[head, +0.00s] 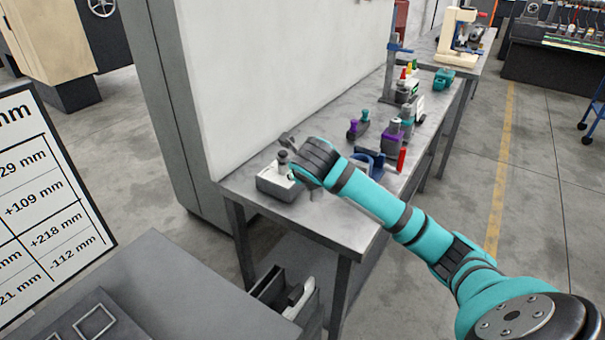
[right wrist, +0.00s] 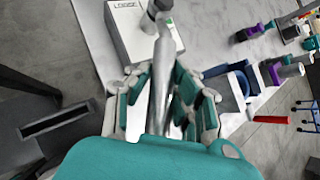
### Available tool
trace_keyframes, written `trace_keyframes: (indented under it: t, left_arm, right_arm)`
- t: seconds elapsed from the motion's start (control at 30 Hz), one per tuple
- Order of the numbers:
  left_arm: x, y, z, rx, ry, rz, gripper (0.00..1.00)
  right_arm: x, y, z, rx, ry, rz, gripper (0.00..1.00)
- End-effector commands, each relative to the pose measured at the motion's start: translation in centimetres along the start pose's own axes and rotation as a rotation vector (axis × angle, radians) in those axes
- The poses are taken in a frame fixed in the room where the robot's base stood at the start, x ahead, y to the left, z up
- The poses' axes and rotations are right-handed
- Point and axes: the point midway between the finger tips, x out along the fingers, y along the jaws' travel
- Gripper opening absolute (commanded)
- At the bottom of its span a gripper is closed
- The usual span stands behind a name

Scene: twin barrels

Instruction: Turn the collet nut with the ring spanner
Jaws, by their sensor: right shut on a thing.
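A grey and white block (head: 275,184) sits at the near end of the bench, with a dark upright collet holder (head: 282,158) on it. The block also shows in the right wrist view (right wrist: 122,28), with lettering at the top edge. My right gripper (head: 296,168) is beside the holder. In the right wrist view, its fingers (right wrist: 160,95) are closed on the grey handle of the ring spanner (right wrist: 164,58). The spanner's far end is at the dark nut (right wrist: 158,8) near the top edge. I cannot tell whether the ring is around it. My left gripper is out of view.
The steel bench (head: 330,120) runs away to the back right. Purple and teal holders (head: 392,138), a red cylinder (head: 402,158) and a blue cradle (head: 372,162) stand beyond my forearm. A white panel (head: 290,60) borders the bench's left side.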

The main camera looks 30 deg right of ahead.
Motion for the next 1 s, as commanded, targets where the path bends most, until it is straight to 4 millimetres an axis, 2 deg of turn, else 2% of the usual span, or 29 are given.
trace_keyframes:
  t: [0.63,1.0]
  left_arm:
    - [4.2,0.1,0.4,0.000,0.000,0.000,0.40]
    - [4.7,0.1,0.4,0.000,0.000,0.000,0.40]
  right_arm:
    - [-0.1,1.8,0.2,0.089,0.024,-0.089,0.00]
    - [-0.3,2.1,0.2,0.113,0.036,-0.116,0.00]
